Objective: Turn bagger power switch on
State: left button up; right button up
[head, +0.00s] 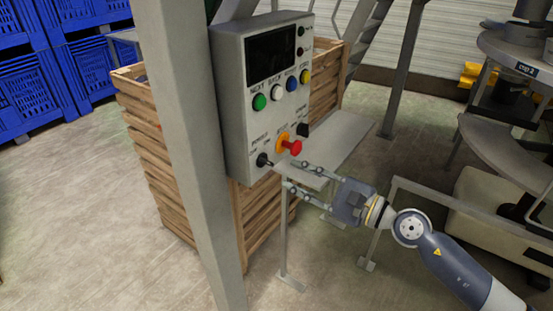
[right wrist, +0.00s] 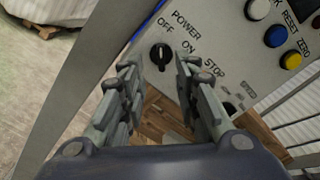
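The grey bagger control panel (head: 240,125) is mounted on a post. Its black power switch (head: 262,160) is at the panel's lower left, under the POWER label. In the right wrist view the power switch (right wrist: 160,57) is a round black knob below the OFF and ON lettering; I cannot tell its setting for sure. My right gripper (head: 296,175) is open and empty, its fingers pointing at the panel just right of the switch. In the right wrist view the open fingers (right wrist: 166,72) flank the knob, apparently short of it. My left gripper is out of view.
A red emergency stop (head: 292,147) on a yellow base sits just right of the switch. Green, white, blue and yellow buttons and a dark screen (head: 271,54) are above. A grey post (head: 187,140) stands left of the panel, and a wooden crate (head: 180,175) behind.

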aim_at(270, 164)
jog(key=p+x, duration=0.1)
jog(key=x, duration=0.5)
jog(key=shift+w+d+p, duration=0.15)
jog(key=shift+p, duration=0.15)
jog(key=shift+w+a, duration=0.3)
jog(key=shift+a, duration=0.2)
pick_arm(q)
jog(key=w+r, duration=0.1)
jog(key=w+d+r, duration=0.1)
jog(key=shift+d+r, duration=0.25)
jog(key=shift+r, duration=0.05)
pick_arm(e)
jog(key=shift+f, duration=0.1)
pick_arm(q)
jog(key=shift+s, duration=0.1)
pick_arm(e)
grip_shut()
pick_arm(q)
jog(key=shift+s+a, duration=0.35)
